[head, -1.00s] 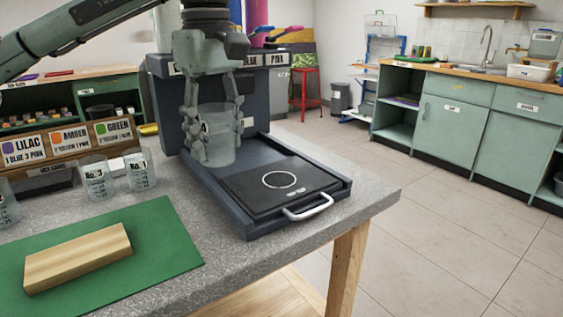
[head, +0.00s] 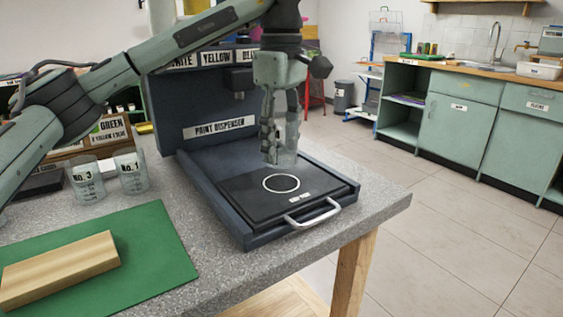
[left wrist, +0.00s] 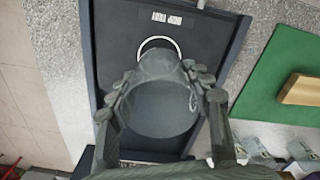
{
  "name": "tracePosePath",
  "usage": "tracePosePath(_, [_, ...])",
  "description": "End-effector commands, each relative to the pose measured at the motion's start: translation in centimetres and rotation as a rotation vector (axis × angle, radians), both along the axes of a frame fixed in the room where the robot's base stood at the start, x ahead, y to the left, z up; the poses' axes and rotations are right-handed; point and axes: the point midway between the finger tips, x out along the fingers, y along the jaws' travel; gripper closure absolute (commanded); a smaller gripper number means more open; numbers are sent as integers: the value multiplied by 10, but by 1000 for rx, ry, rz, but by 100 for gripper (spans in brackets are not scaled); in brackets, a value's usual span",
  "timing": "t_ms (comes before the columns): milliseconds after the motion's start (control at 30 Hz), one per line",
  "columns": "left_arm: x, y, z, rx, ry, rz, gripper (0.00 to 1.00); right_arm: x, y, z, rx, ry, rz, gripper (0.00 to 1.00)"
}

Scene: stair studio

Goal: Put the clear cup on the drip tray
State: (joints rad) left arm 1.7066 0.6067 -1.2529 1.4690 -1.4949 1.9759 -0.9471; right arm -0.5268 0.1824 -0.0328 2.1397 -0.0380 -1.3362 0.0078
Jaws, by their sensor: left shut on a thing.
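My left gripper (head: 279,150) is shut on the clear cup (head: 286,152) and holds it upright above the back part of the drip tray. In the left wrist view the cup (left wrist: 160,105) sits between the two fingers of the gripper (left wrist: 160,88). The drip tray (head: 240,200) is a dark plate with a white ring (head: 281,183) and a metal handle at its front. The cup is behind the ring in the head view and partly overlaps it in the left wrist view. The exact gap between cup and tray is hard to tell. My right gripper is not in view.
The paint dispenser (head: 205,150) stands close behind the tray. Other clear cups (head: 86,182) stand to the left. A green mat (head: 150,250) with a wooden block (head: 60,270) lies at the front left. The table's right edge is close to the tray.

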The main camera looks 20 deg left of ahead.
Motion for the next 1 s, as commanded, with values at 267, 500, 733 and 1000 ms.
tracePosePath(267, [1,0,-31,2,4,1,77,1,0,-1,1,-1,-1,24])
tracePosePath(500, [1,0,-41,0,0,2,77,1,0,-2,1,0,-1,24])
tracePosePath(733, [1,0,-45,0,0,1,77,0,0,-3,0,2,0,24])
tracePosePath(1000, [1,0,-45,0,0,1,30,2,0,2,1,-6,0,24])
